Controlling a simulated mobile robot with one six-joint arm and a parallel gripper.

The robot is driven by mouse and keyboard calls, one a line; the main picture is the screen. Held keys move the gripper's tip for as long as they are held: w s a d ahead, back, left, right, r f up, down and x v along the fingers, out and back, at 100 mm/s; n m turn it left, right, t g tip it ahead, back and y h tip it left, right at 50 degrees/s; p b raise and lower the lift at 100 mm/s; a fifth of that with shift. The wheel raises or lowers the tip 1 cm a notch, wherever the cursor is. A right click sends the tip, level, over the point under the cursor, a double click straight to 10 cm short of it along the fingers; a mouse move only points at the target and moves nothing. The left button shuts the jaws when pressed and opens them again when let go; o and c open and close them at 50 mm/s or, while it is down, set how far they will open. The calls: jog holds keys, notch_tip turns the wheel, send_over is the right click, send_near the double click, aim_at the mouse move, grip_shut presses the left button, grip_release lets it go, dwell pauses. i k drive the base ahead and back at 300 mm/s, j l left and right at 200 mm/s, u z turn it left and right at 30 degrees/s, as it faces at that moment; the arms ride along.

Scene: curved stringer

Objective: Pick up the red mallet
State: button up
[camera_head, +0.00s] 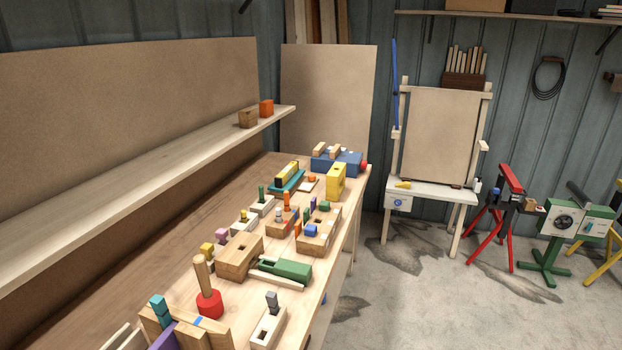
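The red mallet stands upright on the workbench in the lower left of the head view, its round red head (209,304) down and its light wooden handle pointing up, tilted slightly left. Wooden blocks with a teal piece (160,309) and a purple piece (163,338) stand close in front of it and may hide part of its base. My gripper is not in view.
The crowded workbench (180,235) holds a wooden slotted block (240,257) and a green block (293,269) behind the mallet, and a pale block (267,328) to its right. A long shelf (150,175) overhangs the left side. Open floor (420,300) lies to the right.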

aim_at(210, 305)
jog(key=u, duration=1.55)
